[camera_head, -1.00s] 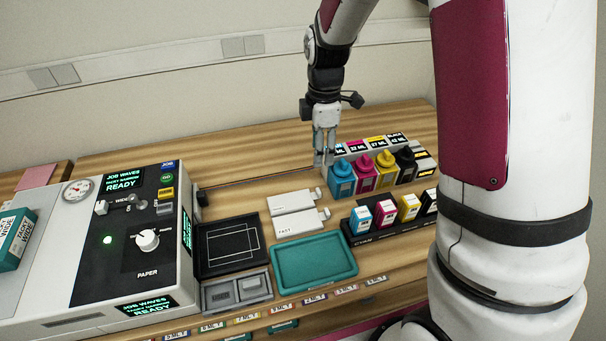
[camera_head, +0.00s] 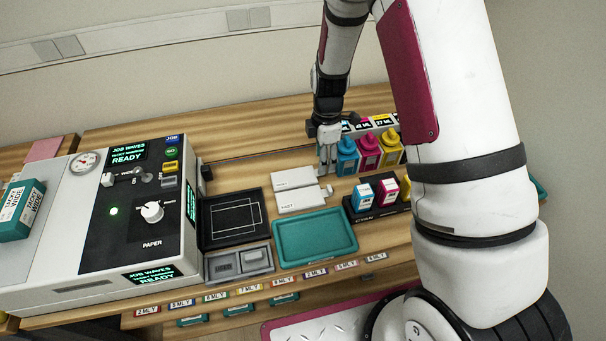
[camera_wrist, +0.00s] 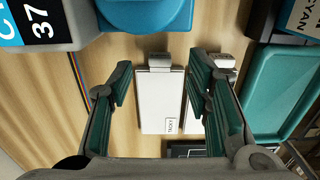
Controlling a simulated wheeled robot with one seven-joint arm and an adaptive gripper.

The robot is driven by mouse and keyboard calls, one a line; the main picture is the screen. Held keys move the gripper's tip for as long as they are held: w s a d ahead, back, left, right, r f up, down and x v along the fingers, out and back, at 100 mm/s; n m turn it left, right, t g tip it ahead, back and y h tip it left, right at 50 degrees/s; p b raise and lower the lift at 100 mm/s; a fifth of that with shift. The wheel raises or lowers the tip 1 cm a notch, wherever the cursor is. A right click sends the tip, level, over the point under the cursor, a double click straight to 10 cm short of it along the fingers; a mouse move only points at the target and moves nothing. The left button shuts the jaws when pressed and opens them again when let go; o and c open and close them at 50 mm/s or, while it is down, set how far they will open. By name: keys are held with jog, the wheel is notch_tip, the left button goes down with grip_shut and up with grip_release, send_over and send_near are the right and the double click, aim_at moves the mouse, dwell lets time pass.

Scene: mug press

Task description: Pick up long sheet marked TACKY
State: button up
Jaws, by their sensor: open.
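The long white sheet marked TACKY (camera_wrist: 157,102) lies flat on the wooden bench, with a grey tab at its far end and its label near the other end. In the head view it appears to be the upper of two white pieces (camera_head: 292,178); its label is unreadable there. My gripper (camera_wrist: 168,95) is open and empty, its teal-padded fingers on either side of the sheet in the wrist view. No contact shows. In the head view my gripper (camera_head: 327,168) is beside the right end of the white pieces.
A second white piece marked FAST (camera_head: 302,198) lies alongside, partly behind one finger in the wrist view. A cyan bottle (camera_head: 347,155) stands close right of my gripper. A teal tray (camera_head: 315,255) and ink cartridges (camera_head: 364,198) are nearer the front. The press (camera_head: 100,220) is left.

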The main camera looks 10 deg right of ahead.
jog(key=shift+f, duration=1.7)
jog(key=c, duration=0.8)
jog(key=shift+r, duration=0.15)
